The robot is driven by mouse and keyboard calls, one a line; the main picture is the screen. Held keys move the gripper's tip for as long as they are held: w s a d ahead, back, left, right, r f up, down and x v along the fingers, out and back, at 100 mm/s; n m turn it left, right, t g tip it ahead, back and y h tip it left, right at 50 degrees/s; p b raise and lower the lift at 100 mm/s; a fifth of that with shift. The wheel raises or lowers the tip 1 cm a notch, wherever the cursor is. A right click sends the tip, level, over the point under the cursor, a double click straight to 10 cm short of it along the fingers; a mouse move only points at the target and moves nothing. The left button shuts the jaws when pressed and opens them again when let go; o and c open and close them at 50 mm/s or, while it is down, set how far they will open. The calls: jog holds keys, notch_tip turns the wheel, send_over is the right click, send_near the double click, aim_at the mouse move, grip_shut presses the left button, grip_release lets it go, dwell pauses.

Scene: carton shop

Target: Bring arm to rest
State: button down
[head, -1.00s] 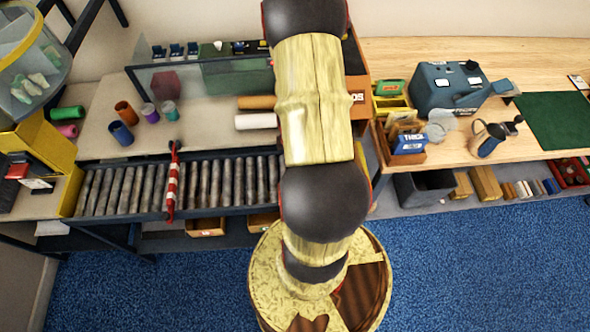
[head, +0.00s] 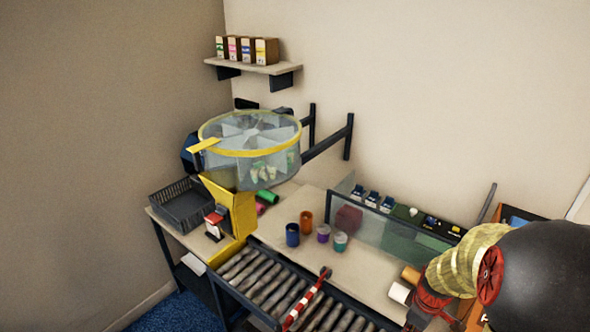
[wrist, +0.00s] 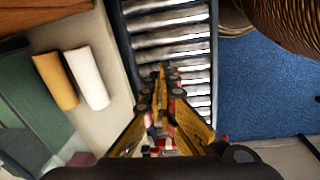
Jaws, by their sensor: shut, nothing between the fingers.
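My gripper (wrist: 166,90) shows in the wrist view, its yellow fingers drawn together and nothing between them. It hangs above the metal roller conveyor (wrist: 168,40), apart from it as far as I can tell. In the head view my arm shows at the lower right, partly cut off by the frame edge.
A counter (head: 360,272) holds several small cups behind the conveyor (head: 262,280). A red-and-white striped bar (head: 305,302) crosses the rollers. A clear drum with a yellow rim (head: 250,150) stands at the left. Orange (wrist: 56,80) and white (wrist: 88,78) rolls lie beside the conveyor. Blue floor (wrist: 262,90) is open.

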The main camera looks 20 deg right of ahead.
jog(key=w+a+r+m+t+b, duration=0.1)
jog(key=w+a+r+m+t, duration=0.2)
jog(key=a+r, duration=1.15)
jog(key=s+a+r+m+t, duration=0.1)
jog(key=s+a+r+m, duration=0.1)
jog(key=s+a+r, duration=0.3)
jog(key=a+r+b, duration=0.1)
jog(key=a+r, duration=0.3)
jog(key=a, duration=0.2)
jog(key=shift+s+a+t+y, duration=0.25)
jog(key=shift+a+t+y, duration=0.15)
jog(key=shift+d+r, duration=0.1)
